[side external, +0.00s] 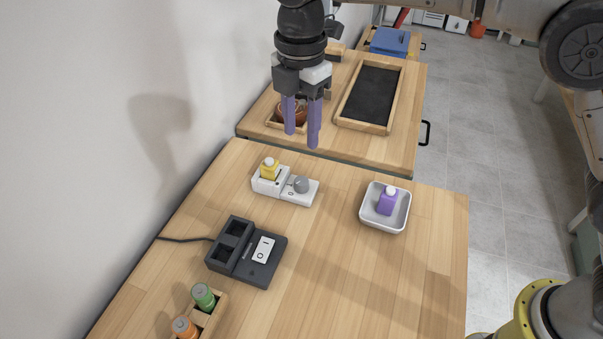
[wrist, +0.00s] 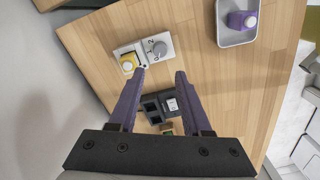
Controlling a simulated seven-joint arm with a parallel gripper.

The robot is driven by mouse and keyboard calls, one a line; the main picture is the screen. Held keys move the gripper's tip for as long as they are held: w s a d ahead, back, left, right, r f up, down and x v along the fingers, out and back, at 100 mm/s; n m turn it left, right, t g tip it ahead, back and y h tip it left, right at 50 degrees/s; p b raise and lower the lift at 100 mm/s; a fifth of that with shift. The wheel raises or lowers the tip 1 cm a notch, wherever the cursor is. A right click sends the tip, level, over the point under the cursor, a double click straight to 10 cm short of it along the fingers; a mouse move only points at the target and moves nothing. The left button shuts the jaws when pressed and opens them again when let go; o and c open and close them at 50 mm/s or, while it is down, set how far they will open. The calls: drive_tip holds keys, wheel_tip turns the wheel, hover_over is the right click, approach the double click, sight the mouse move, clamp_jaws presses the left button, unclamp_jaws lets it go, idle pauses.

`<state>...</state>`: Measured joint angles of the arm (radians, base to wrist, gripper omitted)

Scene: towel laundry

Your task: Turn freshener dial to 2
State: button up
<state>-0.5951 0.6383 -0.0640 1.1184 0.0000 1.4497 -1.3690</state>
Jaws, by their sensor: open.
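The freshener (side external: 268,186) is a white unit on the wooden table, with a yellow bottle (side external: 269,169) upright in its left part. Its grey round dial (side external: 301,184) sits on the right part; the number it points to is too small to read. In the wrist view the dial (wrist: 159,49) and the yellow bottle (wrist: 128,65) lie ahead of my fingertips. My gripper (side external: 301,140) is open and empty, its purple fingers pointing down.
A white tray (side external: 367,215) with a purple bottle (side external: 388,201) stands to the right. A black charger with a switch (side external: 262,250) is in front, and a wooden holder (side external: 213,315) with green and orange batteries is nearer. Bare table lies at the front right.

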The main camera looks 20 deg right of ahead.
sight(301, 180)
wheel_tip(301, 180, down, 12)
drive_tip(key=shift+r, duration=0.1)
drive_tip(key=shift+c, duration=0.3)
clamp_jaws()
